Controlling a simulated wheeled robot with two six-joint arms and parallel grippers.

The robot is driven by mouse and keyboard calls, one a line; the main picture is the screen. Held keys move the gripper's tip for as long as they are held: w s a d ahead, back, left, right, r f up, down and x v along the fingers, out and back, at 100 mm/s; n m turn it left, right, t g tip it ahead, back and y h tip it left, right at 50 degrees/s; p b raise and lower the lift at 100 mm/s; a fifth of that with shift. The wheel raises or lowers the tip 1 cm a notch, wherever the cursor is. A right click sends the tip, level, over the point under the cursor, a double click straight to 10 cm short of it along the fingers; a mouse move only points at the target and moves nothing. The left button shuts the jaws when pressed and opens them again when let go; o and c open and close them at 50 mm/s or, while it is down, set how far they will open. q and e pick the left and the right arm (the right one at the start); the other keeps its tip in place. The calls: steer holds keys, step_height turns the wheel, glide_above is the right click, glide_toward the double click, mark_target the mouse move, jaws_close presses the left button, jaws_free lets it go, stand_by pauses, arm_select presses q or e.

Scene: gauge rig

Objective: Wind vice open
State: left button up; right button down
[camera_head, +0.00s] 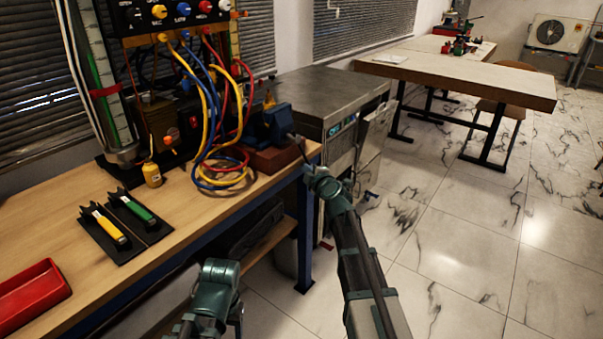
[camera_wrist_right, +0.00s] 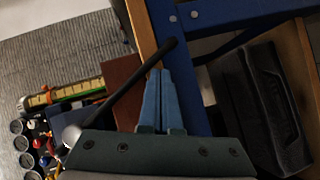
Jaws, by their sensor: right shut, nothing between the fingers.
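The blue vice (camera_head: 280,121) stands on a red-brown block (camera_head: 270,160) at the right end of the bench. Its dark handle (camera_head: 299,148) slants down towards my right gripper (camera_head: 311,172). In the right wrist view the handle (camera_wrist_right: 128,87) runs diagonally, with a rounded grip at its upper end and a silvery hub (camera_wrist_right: 71,135) at lower left. My right gripper's blue fingers (camera_wrist_right: 157,98) are together and empty, with their tips close to the handle; I cannot tell whether they touch. My left arm shows at the bottom of the head view, but its fingers do not.
Looped coloured cables (camera_head: 213,130) hang left of the vice. A small yellow bottle (camera_head: 152,174), two black tool holders (camera_head: 118,224) and a red tray (camera_head: 32,297) are on the bench. A grey metal cabinet (camera_head: 325,92) stands behind. Floor at right is clear.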

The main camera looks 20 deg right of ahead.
steer(key=shift+w+d+r, duration=0.3)
steer(key=shift+w+d, duration=0.25)
steer(key=shift+d, duration=0.2)
steer(key=shift+p, duration=0.3)
